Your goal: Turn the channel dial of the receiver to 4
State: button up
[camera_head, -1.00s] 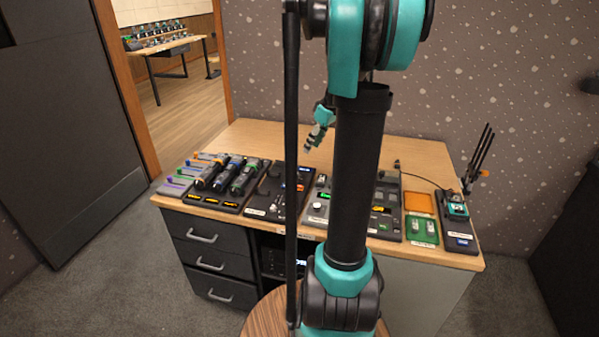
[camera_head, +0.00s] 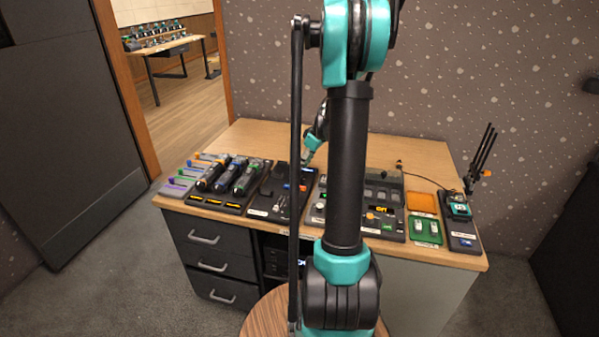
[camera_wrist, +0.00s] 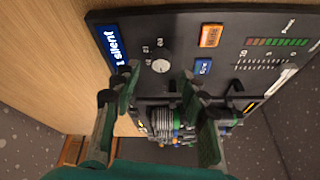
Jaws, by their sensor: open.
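The receiver is a dark panel (camera_head: 268,207) on the desk, left of the middle in the head view. In the wrist view the panel (camera_wrist: 215,22) fills the upper part. Its channel dial (camera_wrist: 160,66) is a small round pale knob with small number marks around it, too small to read surely. A blue display (camera_wrist: 113,42) reading "silent" lies left of it. My gripper (camera_wrist: 160,76) is open, with its fingertips on either side of the dial in the picture; contact cannot be told. In the head view my gripper (camera_head: 306,158) is over the panel's far end, where the dial is hidden.
An orange button (camera_wrist: 210,36) and a blue button (camera_wrist: 203,67) sit right of the dial. A rack of handheld microphones (camera_head: 228,180) stands left of the panel, and a mixer-like console (camera_head: 385,205) right of it. The desk's back is clear.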

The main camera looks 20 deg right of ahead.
aim_at(298, 176)
jog(key=shift+x, duration=1.85)
jog(key=shift+c, duration=0.4)
grip_shut()
